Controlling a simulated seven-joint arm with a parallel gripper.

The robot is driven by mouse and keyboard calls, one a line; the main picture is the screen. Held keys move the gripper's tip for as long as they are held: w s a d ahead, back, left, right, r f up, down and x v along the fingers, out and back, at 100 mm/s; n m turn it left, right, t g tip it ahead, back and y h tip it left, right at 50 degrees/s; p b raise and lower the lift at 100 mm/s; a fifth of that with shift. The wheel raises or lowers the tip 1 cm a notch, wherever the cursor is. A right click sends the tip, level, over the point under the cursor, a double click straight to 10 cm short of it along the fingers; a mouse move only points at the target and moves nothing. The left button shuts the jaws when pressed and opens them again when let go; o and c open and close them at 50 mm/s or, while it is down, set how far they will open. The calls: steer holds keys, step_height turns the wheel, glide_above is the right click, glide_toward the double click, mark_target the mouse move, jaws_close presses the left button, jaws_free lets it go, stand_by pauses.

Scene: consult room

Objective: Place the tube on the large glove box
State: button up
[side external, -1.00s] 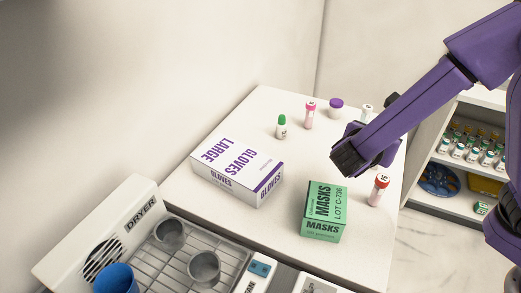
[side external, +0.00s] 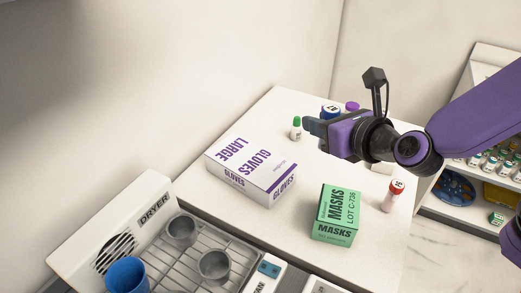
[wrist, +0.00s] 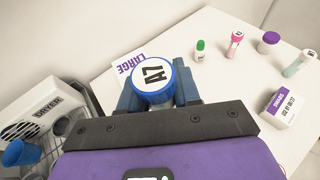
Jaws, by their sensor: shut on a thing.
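My gripper (side external: 314,127) is shut on a blue-capped tube; its cap (side external: 330,109) shows above the fingers in the side view. The large glove box (side external: 250,172), white with purple lettering, lies flat on the counter. In the side view my gripper is to the upper right of the box, apart from it. In the wrist view a corner of the glove box (wrist: 126,64) shows behind the held cap.
A green masks box (side external: 338,215) and a red-capped tube (side external: 392,197) stand on the counter. A green-capped bottle (wrist: 200,50), a pink-capped tube (wrist: 235,44) and a purple-lidded jar (wrist: 268,41) stand farther back. The dryer (side external: 130,232) with cups is at lower left.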

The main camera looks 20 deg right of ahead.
steer(key=w+a+f, duration=0.2)
steer(key=w+f, duration=0.1)
steer(key=w+a+f, duration=0.2)
steer(key=w, duration=0.1)
steer(key=w+a+f, duration=0.2)
steer(key=w+f, duration=0.1)
steer(key=shift+w+a+f, duration=0.4)
steer(key=shift+w+f, duration=0.05)
steer(key=shift+f, duration=0.1)
steer(key=shift+w+f, duration=0.1)
steer(key=shift+f, duration=1.5)
steer(key=shift+f, duration=0.1)
steer(key=o, duration=1)
